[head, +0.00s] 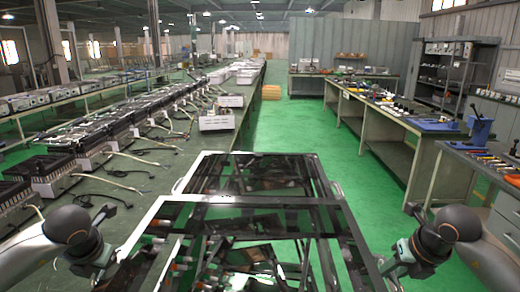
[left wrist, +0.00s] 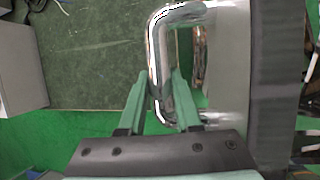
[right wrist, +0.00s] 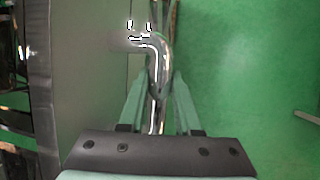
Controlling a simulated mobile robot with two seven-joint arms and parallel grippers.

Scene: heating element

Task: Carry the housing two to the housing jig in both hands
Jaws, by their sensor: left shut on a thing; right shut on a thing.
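A large, wide body with black frames and glossy, see-through dark panels (head: 210,211) lies in front of me; I take it to be housing two. Its grey side with a chrome handle (left wrist: 158,45) shows in the left wrist view, and another chrome handle (right wrist: 158,62) shows in the right wrist view. My left gripper (head: 112,264) is shut on the handle at its left side. My right gripper (head: 390,267) is shut on the handle at its right side. I cannot pick out the housing jig.
A long bench with rows of dark units and loose cables (head: 85,140) runs along the left. Green-topped workbenches (head: 395,115) with tools and a blue vise (head: 480,127) line the right. A clear green floor aisle (head: 290,130) lies ahead between them.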

